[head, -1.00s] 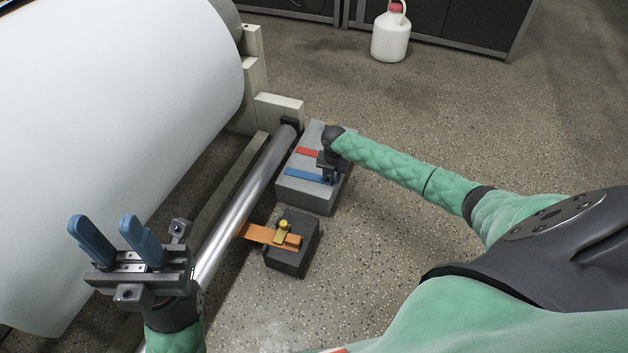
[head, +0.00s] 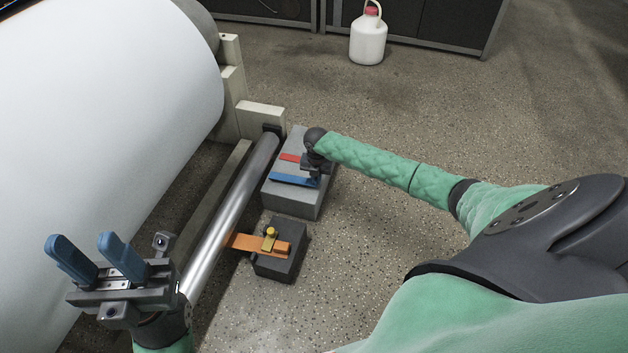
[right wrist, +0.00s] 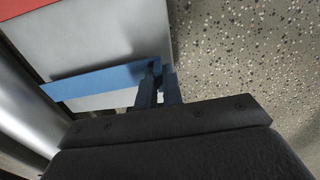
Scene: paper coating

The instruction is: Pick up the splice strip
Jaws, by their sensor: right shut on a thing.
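A flat blue strip (head: 290,178) lies across the grey block (head: 292,205), and a shorter red strip (head: 289,157) lies behind it on the same block. My right gripper (head: 318,178) is at the right end of the blue strip, with its fingers shut on that end. The blue strip also shows in the right wrist view (right wrist: 95,82), reaching left from the fingers. I cannot tell whether it is clear of the block's top. My left gripper (head: 82,242) is open and empty at the lower left, its two blue fingers pointing up.
A large white paper roll (head: 100,90) fills the left. A metal roller (head: 232,210) runs beside the block. An orange strip (head: 255,244) with a yellow knob (head: 269,233) lies on a dark block (head: 282,264). A white jug (head: 368,40) stands behind. The floor on the right is mostly clear.

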